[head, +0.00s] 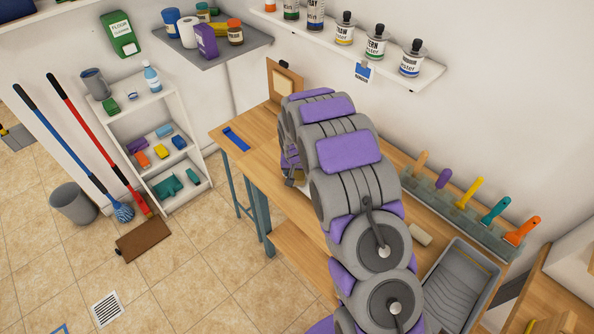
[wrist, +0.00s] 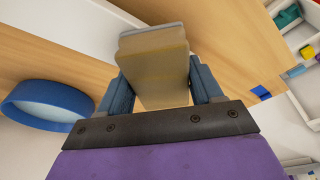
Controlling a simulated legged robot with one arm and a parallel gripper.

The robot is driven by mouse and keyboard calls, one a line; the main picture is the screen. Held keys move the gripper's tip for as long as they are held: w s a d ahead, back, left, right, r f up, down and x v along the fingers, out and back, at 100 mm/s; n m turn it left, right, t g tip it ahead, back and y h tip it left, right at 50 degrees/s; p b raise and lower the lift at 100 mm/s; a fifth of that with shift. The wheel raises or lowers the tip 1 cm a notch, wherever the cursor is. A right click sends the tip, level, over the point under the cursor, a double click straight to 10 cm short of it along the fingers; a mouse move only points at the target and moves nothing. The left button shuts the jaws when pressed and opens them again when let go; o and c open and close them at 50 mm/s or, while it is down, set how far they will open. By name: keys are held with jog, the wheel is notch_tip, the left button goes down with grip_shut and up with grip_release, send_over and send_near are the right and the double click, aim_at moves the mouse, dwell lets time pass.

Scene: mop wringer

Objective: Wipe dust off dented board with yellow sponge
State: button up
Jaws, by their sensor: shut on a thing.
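In the wrist view, my gripper (wrist: 161,88) is shut on a dull yellow sponge (wrist: 154,62) with a grey layer at its far end. Its two blue fingers press on the sponge's sides. A wooden surface lies behind the sponge; I cannot tell whether they touch. In the head view, my arm hides most of the gripper and the sponge over the workbench (head: 232,154). A brown board (head: 273,78) with a pale square and a black clip stands at the bench's back, against the wall. I cannot make out dents or dust on it.
A blue strip (head: 236,139) lies on the bench's left end. A grey tray (head: 462,285) and a rack of coloured-handled tools (head: 455,208) are at the right. A blue-rimmed round container (wrist: 45,103) is left of my gripper. A shelf unit (head: 150,108) stands left.

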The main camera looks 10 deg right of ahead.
aim_at(308, 184)
jog(key=shift+s+d, duration=0.3)
jog(key=shift+s, duration=0.4)
jog(key=shift+s+d, duration=0.5)
jog(key=shift+d, duration=0.05)
jog(key=shift+s+d, duration=0.5)
jog(key=shift+s, duration=0.4)
jog(key=shift+s+d, duration=0.2)
jog(key=shift+s, duration=0.05)
jog(key=shift+w+a+f, duration=0.1)
jog(key=shift+w+a, duration=0.35)
jog(key=shift+w, duration=0.15)
jog(key=shift+w+a, duration=0.65)
jog(key=shift+w, duration=0.3)
jog(key=shift+w+a, duration=0.6)
jog(key=shift+w, duration=0.35)
